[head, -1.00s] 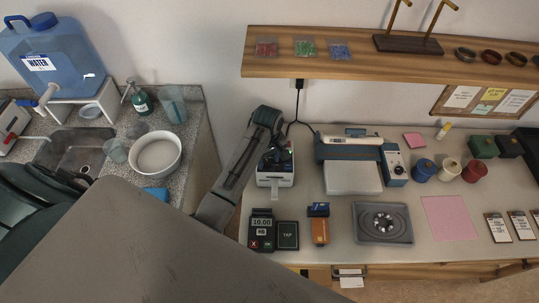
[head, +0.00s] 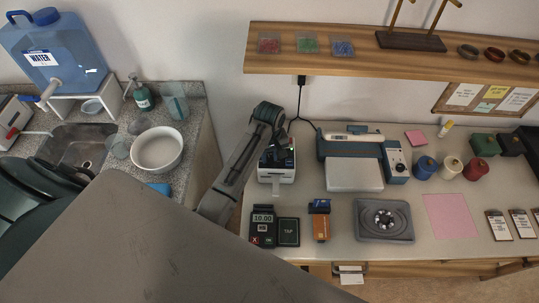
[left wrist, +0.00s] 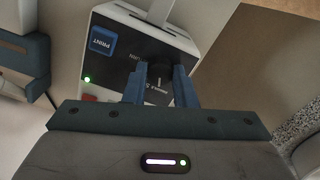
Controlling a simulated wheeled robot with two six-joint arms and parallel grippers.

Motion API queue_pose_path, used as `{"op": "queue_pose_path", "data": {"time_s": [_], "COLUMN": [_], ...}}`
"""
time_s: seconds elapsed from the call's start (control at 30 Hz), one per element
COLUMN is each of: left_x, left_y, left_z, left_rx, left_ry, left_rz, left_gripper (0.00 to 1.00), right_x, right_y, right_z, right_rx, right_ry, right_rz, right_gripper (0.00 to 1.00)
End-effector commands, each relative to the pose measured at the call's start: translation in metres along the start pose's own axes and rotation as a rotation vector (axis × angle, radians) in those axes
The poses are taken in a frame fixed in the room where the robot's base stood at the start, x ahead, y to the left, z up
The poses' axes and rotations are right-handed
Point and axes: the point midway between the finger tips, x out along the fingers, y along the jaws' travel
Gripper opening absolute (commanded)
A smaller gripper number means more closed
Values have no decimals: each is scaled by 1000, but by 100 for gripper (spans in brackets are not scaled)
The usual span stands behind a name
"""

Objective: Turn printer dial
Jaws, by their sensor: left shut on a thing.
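The printer (head: 284,174) is a small white box with a dark top panel, standing at the left of the worktable with a paper strip at its front. In the left wrist view its dark panel (left wrist: 125,49) carries a blue PRINT button (left wrist: 102,40) and a lit green lamp. The dark round dial (left wrist: 159,82) lies between the blue fingers of my left gripper (left wrist: 160,78). Those fingers are shut on the dial and hide part of it and its markings. In the head view my left gripper (head: 275,155) is over the printer's top. My right gripper is out of view.
A card terminal (head: 263,226) and a TAP pad (head: 288,232) stand in front of the printer. A larger blue-and-white machine (head: 353,175) stands close on its right. A wooden shelf (head: 350,61) runs above the table. A sink counter is at left.

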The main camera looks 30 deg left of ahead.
Motion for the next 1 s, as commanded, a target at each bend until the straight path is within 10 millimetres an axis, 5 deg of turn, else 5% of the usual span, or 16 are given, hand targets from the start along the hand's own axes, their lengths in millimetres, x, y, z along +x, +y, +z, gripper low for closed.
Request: {"op": "queue_pose_path", "data": {"time_s": [1.0], "left_x": [0], "left_y": [0], "left_z": [-1], "left_rx": [803], "left_ry": [2], "left_rz": [0], "left_gripper": [1], "right_x": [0], "right_y": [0], "right_z": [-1], "right_rx": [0], "right_ry": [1], "right_rz": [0], "right_gripper": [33]}}
